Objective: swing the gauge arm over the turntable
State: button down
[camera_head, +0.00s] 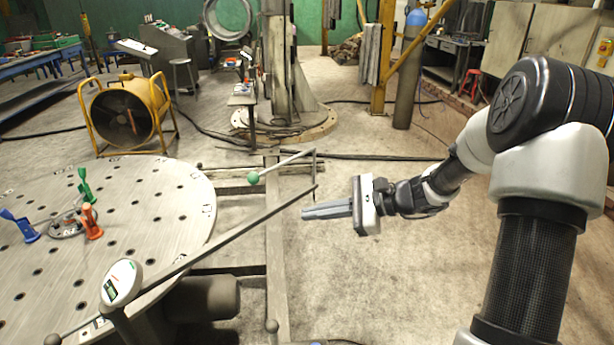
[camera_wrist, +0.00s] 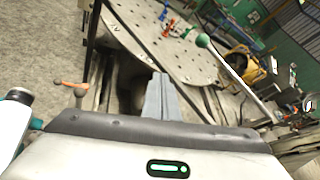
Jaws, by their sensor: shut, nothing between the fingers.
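The turntable (camera_head: 150,215) is a large round grey plate with holes, at the left of the head view; it also shows in the wrist view (camera_wrist: 185,60). A long dark bar (camera_head: 225,238), which looks like the gauge arm, runs diagonally across the turntable's near right edge. A white gauge with a green display (camera_head: 122,281) stands at its near left part. A pale rod with a green ball (camera_head: 253,178) juts out near the bar's far end; the ball also shows in the wrist view (camera_wrist: 203,40). My gripper (camera_head: 304,212) is shut and empty, right of the bar and apart from it.
Blue, green and orange clamps (camera_head: 92,222) stand on the turntable. A yellow-framed fan (camera_head: 127,113) stands behind it. A column on a round base (camera_head: 285,124) rises at the back. Open floor (camera_head: 380,280) lies below my gripper. An orange-handled part (camera_wrist: 72,86) shows in the wrist view.

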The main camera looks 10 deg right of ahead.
aim_at(313, 188)
jog(key=w+d+f+m+t+h, duration=0.1)
jog(key=w+d+f+m+t, duration=0.8)
jog(key=d, duration=0.5)
jog(key=shift+w+f+m+b, duration=0.35)
jog(key=shift+w+m+b, duration=0.05)
jog(key=shift+w+m, duration=0.55)
jog(key=b+x, duration=0.1)
jog(key=x, duration=1.3)
